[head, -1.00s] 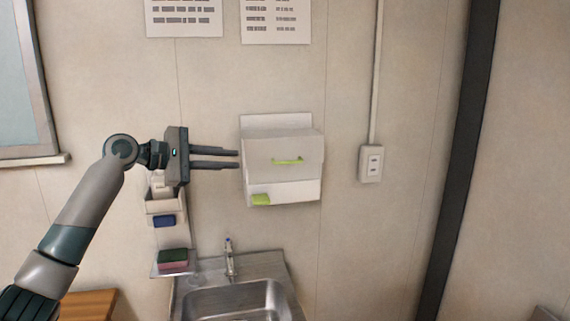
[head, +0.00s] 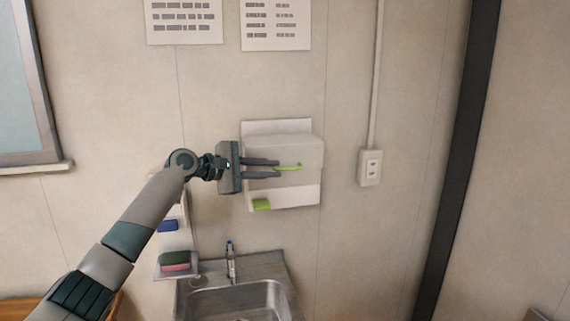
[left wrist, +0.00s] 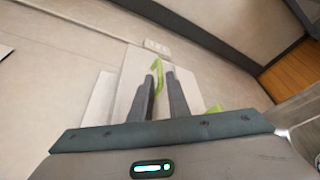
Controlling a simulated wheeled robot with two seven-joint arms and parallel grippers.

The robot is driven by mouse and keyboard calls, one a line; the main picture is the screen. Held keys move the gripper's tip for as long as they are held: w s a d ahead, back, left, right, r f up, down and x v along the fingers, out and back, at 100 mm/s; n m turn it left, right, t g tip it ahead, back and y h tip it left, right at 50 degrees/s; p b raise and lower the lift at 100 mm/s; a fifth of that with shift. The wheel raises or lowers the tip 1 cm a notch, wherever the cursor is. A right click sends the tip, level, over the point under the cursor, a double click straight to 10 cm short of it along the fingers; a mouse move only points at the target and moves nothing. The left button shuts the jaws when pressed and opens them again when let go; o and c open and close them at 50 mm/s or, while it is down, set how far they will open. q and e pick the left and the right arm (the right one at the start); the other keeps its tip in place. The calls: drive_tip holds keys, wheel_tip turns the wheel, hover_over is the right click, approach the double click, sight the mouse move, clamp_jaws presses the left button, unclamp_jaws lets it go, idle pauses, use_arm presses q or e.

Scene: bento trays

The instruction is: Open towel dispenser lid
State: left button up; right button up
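The white towel dispenser (head: 308,195) is fixed to the wall above the sink. Its pale lid (head: 300,148) covers the upper front and looks down, with a lime-green handle (head: 292,168) on it. My left gripper (head: 281,168) is in front of the lid, its two dark fingers pointing right, with a gap between them. In the left wrist view the green handle (left wrist: 157,66) shows at and between the fingertips (left wrist: 160,74); I cannot tell whether they touch it. A green patch (head: 261,204) shows at the dispenser's lower left. My right gripper is in neither view.
A steel sink (head: 235,300) with a tap (head: 230,262) stands below. A small shelf with sponges (head: 175,262) is on the wall to the left, partly behind my arm. A white outlet (head: 370,168) is to the right. The wall between is clear.

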sight(282, 169)
use_arm(q)
drive_tip(key=shift+p+x, duration=0.75)
drive_tip(key=shift+x, duration=1.85)
